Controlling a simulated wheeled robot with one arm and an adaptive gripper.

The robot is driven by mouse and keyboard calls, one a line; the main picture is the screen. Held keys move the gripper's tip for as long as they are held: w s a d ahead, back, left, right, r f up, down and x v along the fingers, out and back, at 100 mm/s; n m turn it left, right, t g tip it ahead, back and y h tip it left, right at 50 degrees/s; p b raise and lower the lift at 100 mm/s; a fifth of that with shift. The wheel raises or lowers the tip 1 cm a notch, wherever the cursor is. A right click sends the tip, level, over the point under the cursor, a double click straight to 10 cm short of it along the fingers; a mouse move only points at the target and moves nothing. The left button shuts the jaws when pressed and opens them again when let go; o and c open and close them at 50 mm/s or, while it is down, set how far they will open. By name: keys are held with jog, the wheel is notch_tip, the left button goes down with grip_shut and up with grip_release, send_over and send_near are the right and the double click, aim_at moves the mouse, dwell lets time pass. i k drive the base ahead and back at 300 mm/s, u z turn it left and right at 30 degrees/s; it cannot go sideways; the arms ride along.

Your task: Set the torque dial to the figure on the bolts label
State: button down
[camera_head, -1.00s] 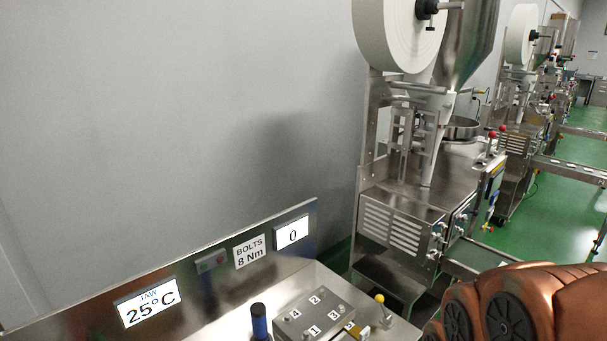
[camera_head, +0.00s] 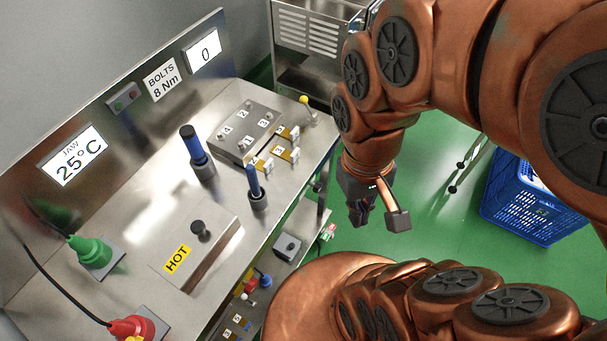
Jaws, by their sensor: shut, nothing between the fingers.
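The bolts label (camera_head: 162,82) on the upright steel panel reads "BOLTS 8 Nm". A small display (camera_head: 205,50) to its right reads 0. I cannot pick out the torque dial with certainty. A taller blue-handled tool (camera_head: 193,145) and a shorter one (camera_head: 254,180) stand upright in holders on the bench; their fine markings are too small to read. My gripper (camera_head: 380,215) is shut and empty, hanging over the green floor to the right of the bench, apart from everything.
The steel bench (camera_head: 150,215) carries a plate with numbered bolts (camera_head: 245,133), a HOT cover (camera_head: 195,250), a green plug (camera_head: 90,250) and a red plug (camera_head: 135,328). A lower shelf holds small parts. A blue crate (camera_head: 530,205) stands on the floor.

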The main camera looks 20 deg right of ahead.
aim_at(317, 187)
jog(key=u, duration=1.3)
jog(key=k, duration=0.7)
jog(key=z, duration=0.95)
jog(key=i, duration=0.55)
